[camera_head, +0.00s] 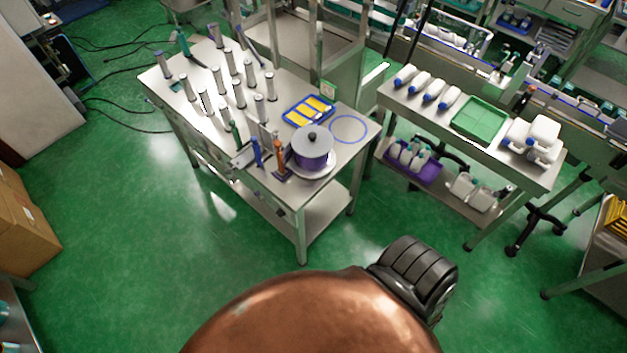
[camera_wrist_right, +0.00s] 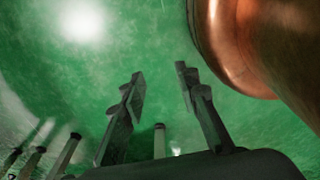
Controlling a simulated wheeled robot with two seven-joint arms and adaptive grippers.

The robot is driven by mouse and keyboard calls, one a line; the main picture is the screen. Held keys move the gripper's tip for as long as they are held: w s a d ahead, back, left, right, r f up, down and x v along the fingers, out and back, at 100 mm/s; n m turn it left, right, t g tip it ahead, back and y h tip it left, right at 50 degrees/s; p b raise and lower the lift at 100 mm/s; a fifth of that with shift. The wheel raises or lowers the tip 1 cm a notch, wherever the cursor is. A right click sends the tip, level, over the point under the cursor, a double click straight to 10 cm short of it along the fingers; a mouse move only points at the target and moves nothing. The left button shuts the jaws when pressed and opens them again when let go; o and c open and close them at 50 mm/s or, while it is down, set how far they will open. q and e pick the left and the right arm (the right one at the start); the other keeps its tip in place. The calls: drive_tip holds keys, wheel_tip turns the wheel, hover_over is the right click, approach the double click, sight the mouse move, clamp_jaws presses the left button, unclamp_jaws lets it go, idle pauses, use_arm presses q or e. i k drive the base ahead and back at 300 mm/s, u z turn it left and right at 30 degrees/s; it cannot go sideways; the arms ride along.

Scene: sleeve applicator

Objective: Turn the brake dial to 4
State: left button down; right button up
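A round grey-and-purple spool (camera_head: 312,155) with a black knob (camera_head: 312,136) on top sits on a pale round base at the near right of the steel table (camera_head: 205,130) in the head view. I cannot make out a brake dial or any numbers on it from here. My right gripper (camera_wrist_right: 160,78) shows in the right wrist view with its two dark fingers apart and nothing between them. It is over open green floor, away from the spool. My left gripper is in neither view.
Several upright cylinders stand on the table's left, with a blue-framed tray (camera_head: 309,111) and a blue ring (camera_head: 348,129) near the spool. A second bench (camera_head: 477,141) with a green tray (camera_head: 480,119) and white bottles stands to the right. Green floor lies clear in front.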

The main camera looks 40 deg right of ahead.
sight(280, 213)
drive_tip(key=z, duration=0.95)
drive_tip(key=i, duration=0.4)
